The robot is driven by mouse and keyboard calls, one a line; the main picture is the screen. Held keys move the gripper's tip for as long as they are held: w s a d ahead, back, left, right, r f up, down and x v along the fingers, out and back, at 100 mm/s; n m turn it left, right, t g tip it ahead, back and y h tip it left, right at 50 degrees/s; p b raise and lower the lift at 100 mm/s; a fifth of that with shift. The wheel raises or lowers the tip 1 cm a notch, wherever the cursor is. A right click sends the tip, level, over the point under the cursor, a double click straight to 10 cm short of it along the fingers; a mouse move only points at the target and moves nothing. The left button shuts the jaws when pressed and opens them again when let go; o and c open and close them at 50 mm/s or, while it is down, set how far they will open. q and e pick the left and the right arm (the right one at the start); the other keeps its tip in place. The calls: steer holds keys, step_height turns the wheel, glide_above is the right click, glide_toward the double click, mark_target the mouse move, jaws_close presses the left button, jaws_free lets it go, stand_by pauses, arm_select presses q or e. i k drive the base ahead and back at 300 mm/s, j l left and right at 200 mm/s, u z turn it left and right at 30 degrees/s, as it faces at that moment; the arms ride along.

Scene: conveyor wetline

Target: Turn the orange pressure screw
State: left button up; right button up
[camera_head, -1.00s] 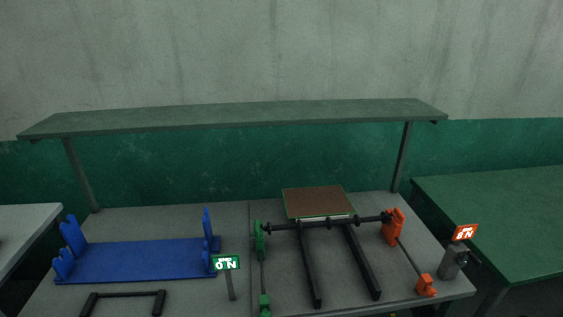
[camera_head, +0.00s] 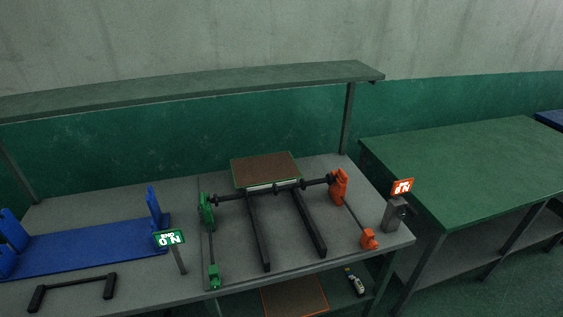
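The orange bracket (camera_head: 340,186) stands at the right end of a black roller (camera_head: 270,192) on the grey table. An orange block (camera_head: 369,239) sits at the table's front right, joined to the bracket by a thin dark rod (camera_head: 354,217). Which orange part is the pressure screw I cannot tell for sure. A small orange sign (camera_head: 402,187) with white marks stands on a grey post beside it. Neither of my grippers shows in the head view.
A green bracket (camera_head: 206,211) and green block (camera_head: 214,276) hold the left side. A green sign (camera_head: 169,238), blue stand (camera_head: 85,247) and black handle (camera_head: 72,287) are farther left. A shelf (camera_head: 200,90) spans above. A green table (camera_head: 470,165) stands right.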

mark_target(373, 245)
steer(key=z, duration=0.8)
